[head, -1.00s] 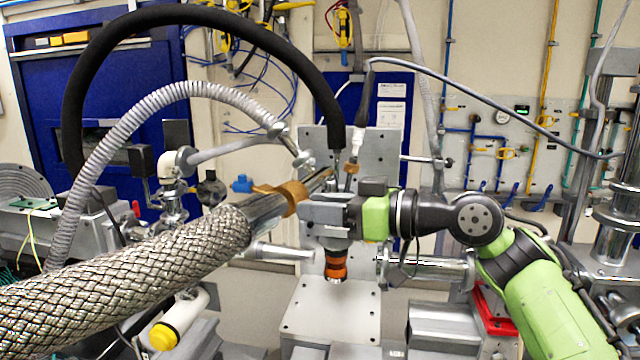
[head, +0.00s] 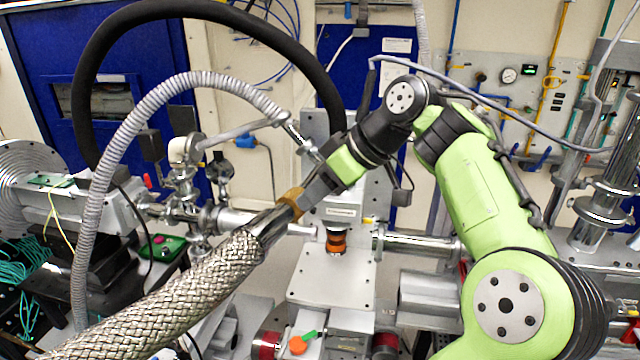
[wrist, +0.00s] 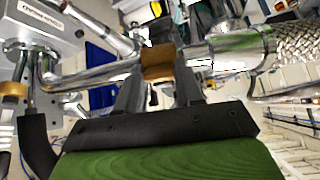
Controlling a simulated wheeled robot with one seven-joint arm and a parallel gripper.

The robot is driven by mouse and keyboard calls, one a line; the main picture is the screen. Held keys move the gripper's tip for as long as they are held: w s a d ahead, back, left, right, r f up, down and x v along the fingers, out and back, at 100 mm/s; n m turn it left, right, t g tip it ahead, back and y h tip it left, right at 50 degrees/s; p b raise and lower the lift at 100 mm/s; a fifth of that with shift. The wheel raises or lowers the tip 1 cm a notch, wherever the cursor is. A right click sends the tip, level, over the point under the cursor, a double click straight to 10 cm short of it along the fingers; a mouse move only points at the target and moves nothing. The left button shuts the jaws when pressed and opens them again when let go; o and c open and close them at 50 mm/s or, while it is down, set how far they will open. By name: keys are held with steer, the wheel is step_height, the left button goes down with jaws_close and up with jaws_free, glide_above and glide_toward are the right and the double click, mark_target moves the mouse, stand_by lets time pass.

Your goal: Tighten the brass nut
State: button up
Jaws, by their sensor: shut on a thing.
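The brass nut (head: 291,198) sits on the metal pipe, where the thick chrome end (head: 270,224) of the braided hose (head: 185,292) begins. In the wrist view, the nut (wrist: 158,62) lies between the fingers of my gripper (wrist: 157,85). A thinner bent chrome tube (wrist: 85,77) runs from the nut to the left, and the braided hose is at the right. My gripper (head: 302,200) is shut on the nut, reaching it from the upper right in the head view. The fingers hide part of the nut, and I cannot tell how tight the threads are.
A black hose (head: 215,12) arches over the scene, with a grey corrugated hose (head: 105,165) below it. An orange-and-black fitting (head: 336,241) stands on the grey bracket (head: 330,285) below my gripper. Chrome beam pipes (head: 425,245) lie right of it.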

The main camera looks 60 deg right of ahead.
steer(key=shift+w+r+g, duration=0.15)
steer(key=shift+r+g, duration=0.05)
steer(key=shift+g, duration=0.1)
steer(key=o, duration=1)
steer(key=shift+o, duration=0.2)
steer(key=v, duration=1.2)
steer(key=shift+a, duration=0.1)
